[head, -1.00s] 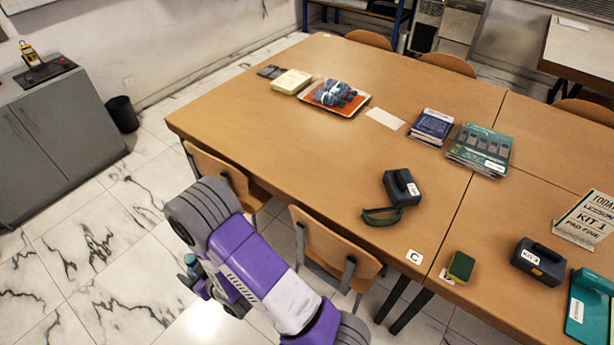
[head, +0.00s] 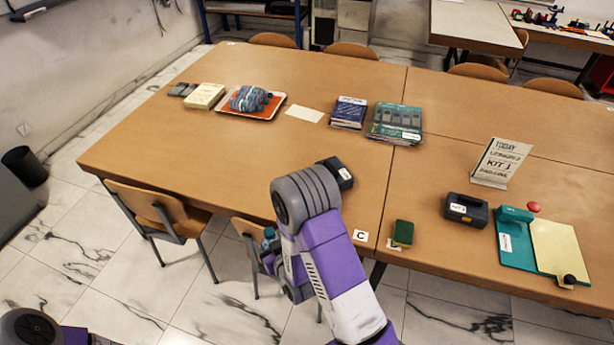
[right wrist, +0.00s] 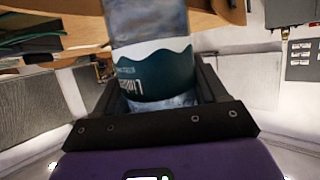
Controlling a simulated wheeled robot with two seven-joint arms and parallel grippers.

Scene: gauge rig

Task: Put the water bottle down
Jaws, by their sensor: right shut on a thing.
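The water bottle (right wrist: 152,70) is clear with a dark teal label and fills the middle of the right wrist view. My right gripper (right wrist: 157,92) is shut on it, with a black finger on each side. In the head view the bottle's bluish top (head: 269,234) shows beside my right forearm, and my right gripper (head: 270,262) is mostly hidden behind the arm. It appears in front of the table's near edge, by a chair. The wooden table (head: 250,150) stands ahead. My left gripper is out of view; only part of my left arm shows at the lower left.
Two chairs (head: 160,210) (head: 243,232) stand at the near edge. The table holds an orange tray (head: 272,111), books (head: 348,112), a dark case (head: 342,172) partly behind my arm, a green sponge (head: 402,233) and a labelled kit box (head: 465,209). The table's left-middle surface is clear.

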